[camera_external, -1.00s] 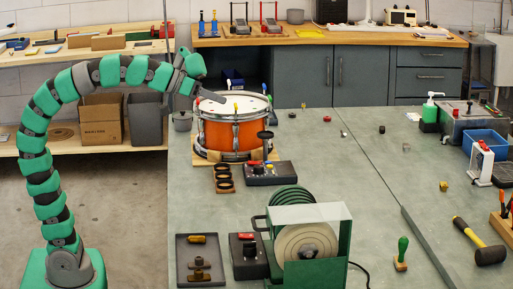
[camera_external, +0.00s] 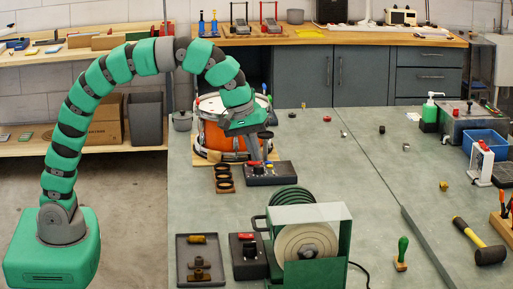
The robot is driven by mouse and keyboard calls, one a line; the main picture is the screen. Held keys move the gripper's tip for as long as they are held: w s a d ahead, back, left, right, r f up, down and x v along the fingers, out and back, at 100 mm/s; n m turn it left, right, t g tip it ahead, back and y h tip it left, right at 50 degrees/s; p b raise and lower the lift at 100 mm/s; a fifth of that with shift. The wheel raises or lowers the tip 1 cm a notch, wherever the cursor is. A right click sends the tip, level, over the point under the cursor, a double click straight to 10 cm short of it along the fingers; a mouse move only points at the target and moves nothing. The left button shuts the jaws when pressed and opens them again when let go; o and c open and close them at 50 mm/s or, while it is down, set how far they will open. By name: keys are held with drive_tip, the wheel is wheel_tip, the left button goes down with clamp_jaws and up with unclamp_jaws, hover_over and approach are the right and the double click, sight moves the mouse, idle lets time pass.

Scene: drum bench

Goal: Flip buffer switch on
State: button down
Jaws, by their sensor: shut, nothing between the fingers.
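The buffer (camera_external: 330,268), a green-framed machine with a large pale disc and a clear cover, stands at the front of the bench. A dark control box (camera_external: 243,262) with a red part and a round knob sits at its left. Another dark control box (camera_external: 286,175) with small coloured knobs lies farther back, in front of the orange drum (camera_external: 212,136). My gripper (camera_external: 256,161) is shut and empty, pointing down at the left part of that farther box. I cannot tell whether the fingertips touch it. My arm hides part of the drum. The buffer's switch is too small to make out.
Black rings on a wooden strip (camera_external: 223,191) lie left of the farther box. A dark tray (camera_external: 181,273) with brass-coloured parts is at front left. A green-handled stamp (camera_external: 402,252) and a yellow hammer (camera_external: 474,238) lie right. The bench middle is mostly clear.

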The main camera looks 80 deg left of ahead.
sight(241, 235)
drive_tip(key=s+d+f+n+g+p, duration=0.2)
drive_tip(key=d+f+n+g+p, duration=0.2)
drive_tip(key=d+p, duration=0.1)
drive_tip(key=shift+s+d+f+n+g+y+p, duration=0.15)
drive_tip(key=shift+d+f+n+g+y+p, duration=0.2)
drive_tip(key=shift+p, duration=0.55)
drive_tip(key=shift+f, duration=0.15)
drive_tip(key=f, duration=0.4)
drive_tip(key=s+f, duration=0.1)
drive_tip(key=f, duration=0.8)
drive_tip(key=shift+s+f, duration=0.35)
drive_tip(key=shift+f, duration=0.05)
